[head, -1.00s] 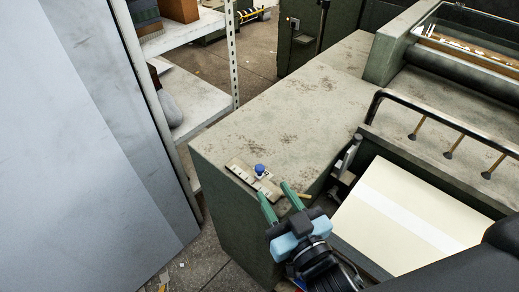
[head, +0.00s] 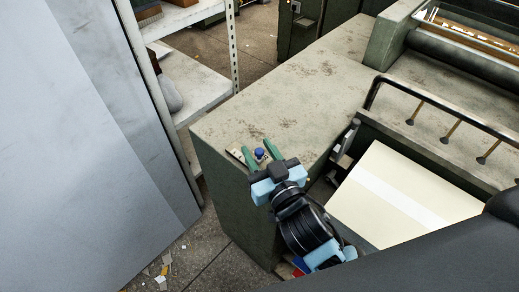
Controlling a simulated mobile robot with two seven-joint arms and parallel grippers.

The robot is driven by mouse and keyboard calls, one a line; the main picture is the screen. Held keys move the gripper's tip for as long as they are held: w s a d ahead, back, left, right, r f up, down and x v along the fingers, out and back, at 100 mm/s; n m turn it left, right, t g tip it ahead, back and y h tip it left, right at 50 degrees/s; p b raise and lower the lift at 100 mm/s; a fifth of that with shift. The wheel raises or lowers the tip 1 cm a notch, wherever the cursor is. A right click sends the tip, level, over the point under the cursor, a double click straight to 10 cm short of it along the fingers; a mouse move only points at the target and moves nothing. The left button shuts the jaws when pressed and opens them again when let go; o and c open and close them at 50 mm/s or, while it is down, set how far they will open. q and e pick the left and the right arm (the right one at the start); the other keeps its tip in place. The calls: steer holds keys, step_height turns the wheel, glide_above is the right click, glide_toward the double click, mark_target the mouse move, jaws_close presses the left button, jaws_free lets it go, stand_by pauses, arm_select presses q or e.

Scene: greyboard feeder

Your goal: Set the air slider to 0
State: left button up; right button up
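The air slider shows as a blue knob (head: 259,153) on a pale scale plate (head: 236,155) on top of the green machine cabinet, near its front edge. My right gripper (head: 257,149) is open over the plate, its two green fingers apart with the blue knob between them. I cannot tell whether either finger touches the knob. The gripper hides much of the plate, and its markings are too small to read. My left gripper is not in view.
The worn cabinet top (head: 290,85) is clear behind the slider. A stack of cream board (head: 405,195) lies in the feeder at right, below a black rail (head: 440,98) with several suction rods. A grey panel (head: 90,130) and white shelves (head: 200,90) stand at left.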

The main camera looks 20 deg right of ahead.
steer(key=shift+w, duration=0.1)
steer(key=shift+c, duration=0.5)
jaws_close()
steer(key=s+d, duration=0.2)
steer(key=s, duration=0.1)
steer(key=shift+s+d+p, duration=0.15)
steer(key=shift+s+p, duration=0.1)
steer(key=shift+p, duration=0.15)
steer(key=shift+f, duration=0.1)
steer(key=shift+o, duration=0.5)
jaws_free()
steer(key=shift+s+d, duration=0.1)
